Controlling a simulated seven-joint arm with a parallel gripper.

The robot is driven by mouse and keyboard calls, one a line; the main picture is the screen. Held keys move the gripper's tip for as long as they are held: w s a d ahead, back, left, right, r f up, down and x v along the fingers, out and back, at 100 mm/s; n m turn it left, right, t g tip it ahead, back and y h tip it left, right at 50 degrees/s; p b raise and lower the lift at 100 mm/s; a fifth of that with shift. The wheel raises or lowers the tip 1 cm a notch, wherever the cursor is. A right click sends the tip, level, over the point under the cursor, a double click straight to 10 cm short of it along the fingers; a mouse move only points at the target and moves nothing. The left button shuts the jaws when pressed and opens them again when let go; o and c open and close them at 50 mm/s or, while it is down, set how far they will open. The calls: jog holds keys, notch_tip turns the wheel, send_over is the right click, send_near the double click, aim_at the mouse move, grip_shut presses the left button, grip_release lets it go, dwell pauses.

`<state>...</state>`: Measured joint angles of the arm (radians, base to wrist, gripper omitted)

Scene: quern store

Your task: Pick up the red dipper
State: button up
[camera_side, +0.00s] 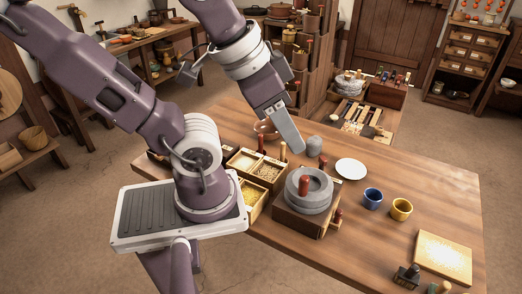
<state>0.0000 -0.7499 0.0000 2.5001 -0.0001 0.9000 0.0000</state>
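I cannot tell for sure which thing is the red dipper. A dark red upright handle (261,143) stands at the back of the divided grain box, left of my gripper. Another red handle (337,217) shows at the right side of the quern's base, and a small red-brown piece (323,167) stands behind the quern. My gripper (294,146) points down over the table, near a grey stone (314,146). It is seen side-on, so the gap between its fingers is hidden. I see nothing held in it.
The round grey quern (316,192) with a red knob (304,185) sits on a wooden base. A white plate (351,168), blue cup (373,198), yellow cup (401,209) and pale board (443,257) lie to the right. The grain box (245,161) is left.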

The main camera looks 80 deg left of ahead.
jog(key=shift+o, duration=0.6)
jog(key=m+g+y, duration=0.7)
jog(key=m+y, duration=0.7)
jog(key=m, duration=0.2)
send_over(261, 140)
jog(key=d, duration=0.4)
notch_tip(261, 140, down, 21)
jog(key=f+m, duration=0.1)
jog(key=f, duration=0.4)
jog(key=f+m+t, duration=0.1)
jog(key=f, duration=0.4)
jog(key=shift+a+f+h, duration=0.15)
jog(key=shift+a+h, duration=0.05)
jog(key=shift+h, duration=0.1)
jog(key=shift+a+f, duration=0.2)
jog(key=shift+f, duration=0.1)
jog(key=x, duration=0.4)
jog(key=shift+w+a, duration=0.1)
jog(key=shift+a, duration=0.15)
grip_shut()
